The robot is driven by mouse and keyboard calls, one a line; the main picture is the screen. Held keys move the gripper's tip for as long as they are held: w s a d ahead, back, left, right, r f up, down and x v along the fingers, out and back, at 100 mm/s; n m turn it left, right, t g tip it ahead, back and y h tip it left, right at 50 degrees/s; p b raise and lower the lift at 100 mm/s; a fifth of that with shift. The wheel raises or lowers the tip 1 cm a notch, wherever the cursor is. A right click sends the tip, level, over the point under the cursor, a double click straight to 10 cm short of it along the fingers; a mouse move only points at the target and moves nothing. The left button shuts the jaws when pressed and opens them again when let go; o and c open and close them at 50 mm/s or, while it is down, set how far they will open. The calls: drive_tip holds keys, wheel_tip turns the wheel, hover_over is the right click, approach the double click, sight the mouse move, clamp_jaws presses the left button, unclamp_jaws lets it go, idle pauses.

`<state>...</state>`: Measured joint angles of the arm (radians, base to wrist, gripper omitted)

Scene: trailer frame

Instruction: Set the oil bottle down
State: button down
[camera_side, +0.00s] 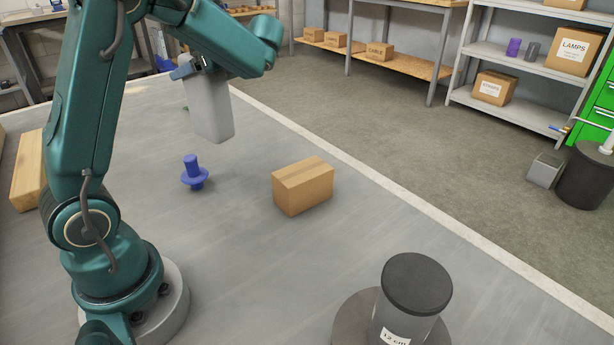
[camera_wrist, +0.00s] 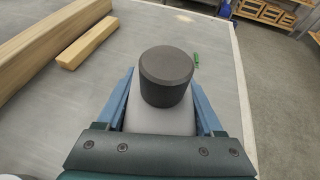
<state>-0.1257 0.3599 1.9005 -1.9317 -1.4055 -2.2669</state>
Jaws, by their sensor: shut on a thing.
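The oil bottle (camera_side: 211,108) is a grey, block-shaped bottle, held in the air above the table and slightly tilted in the side view. In the wrist view its dark round cap (camera_wrist: 166,76) faces the camera, with the grey body (camera_wrist: 160,120) below it. My gripper (camera_side: 187,69) is shut on the bottle near its upper end. In the wrist view the blue fingers (camera_wrist: 160,100) lie along both sides of the body. The bottle's underside is clear of the table in the side view. The cap is hidden there by my arm.
A blue flanged part (camera_side: 194,174) and a cardboard box (camera_side: 303,186) stand on the grey table (camera_side: 240,260). A dark-lidded cylinder (camera_side: 415,285) stands at the front right. Wooden beams (camera_wrist: 50,45) lie at the left. A small green object (camera_wrist: 196,60) lies beyond the bottle.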

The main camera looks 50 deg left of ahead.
drive_tip(key=w+d+f+m+t, duration=0.1)
drive_tip(key=w+d+m+t, duration=0.3)
drive_tip(key=d, duration=0.9)
drive_tip(key=w+d+f+m+t, duration=0.1)
drive_tip(key=w+d+m+t, duration=0.25)
drive_tip(key=d, duration=1.05)
wheel_tip(320, 180, down, 9)
drive_tip(key=shift+w+t+h, duration=0.25)
drive_tip(key=shift+t+h, duration=0.05)
drive_tip(key=shift+t, duration=0.15)
drive_tip(key=shift+a+f, duration=0.1)
drive_tip(key=shift+f, duration=0.05)
unclamp_jaws()
drive_tip(key=shift+f, duration=0.1)
